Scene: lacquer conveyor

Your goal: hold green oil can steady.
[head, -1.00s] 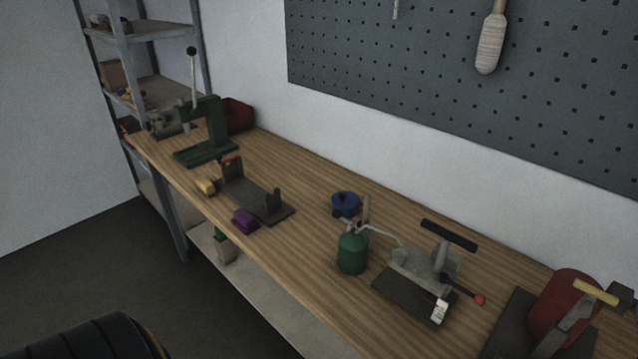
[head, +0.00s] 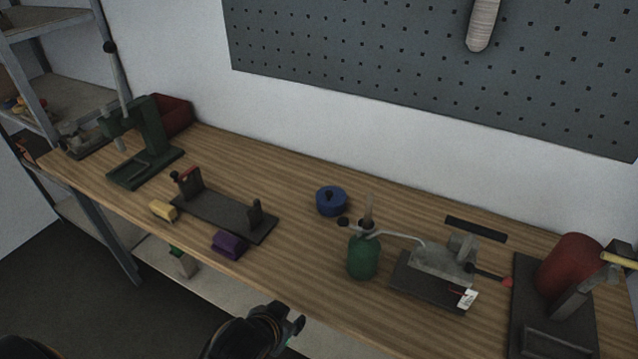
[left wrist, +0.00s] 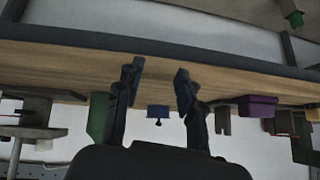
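The green oil can (head: 363,259) stands upright on the wooden bench (head: 300,270), with a long thin spout pointing right. My left gripper (head: 289,322) is in front of the bench's near edge, to the left of the can and apart from it. In the left wrist view, which looks upside down, the open, empty left fingers (left wrist: 156,82) show, and part of the green can (left wrist: 98,117) is beside them at the left. My right gripper is in neither view.
A vise-like grey tool (head: 445,262) stands right of the can, with a red cylinder (head: 570,265) farther right. A blue round pot (head: 331,201) is behind. A purple block (head: 229,244) and a dark fixture (head: 225,215) are to the left.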

